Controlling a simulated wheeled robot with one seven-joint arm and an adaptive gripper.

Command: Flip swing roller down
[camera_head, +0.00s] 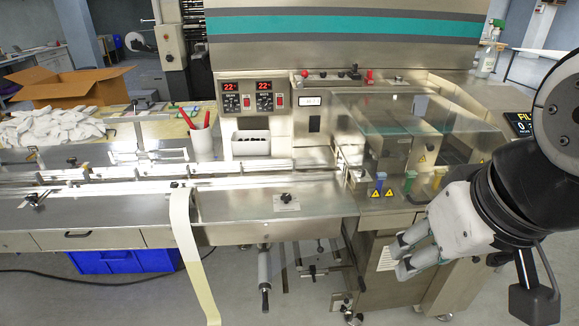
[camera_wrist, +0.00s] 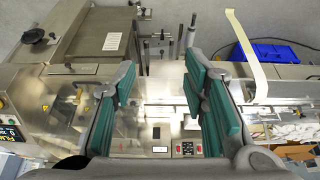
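I cannot tell for sure which part is the swing roller. A pale cylinder with a black end (camera_head: 264,270) hangs below the front of the flow wrapper, left of my gripper. Several rods and bars (camera_head: 310,262) hang beside it, and rods also show at the top of the wrist view (camera_wrist: 191,32). My gripper (camera_head: 403,255) is in front of the machine's right-hand cabinet, apart from the cylinder. In the wrist view its teal-padded fingers (camera_wrist: 160,78) are wide apart with nothing held between them.
A clear guard (camera_head: 400,125) covers the machine's right part, with blue, green and yellow parts (camera_head: 409,181) below it. A film strip (camera_head: 186,250) hangs over the front edge. A blue crate (camera_head: 125,261) lies beneath. The floor in front looks free.

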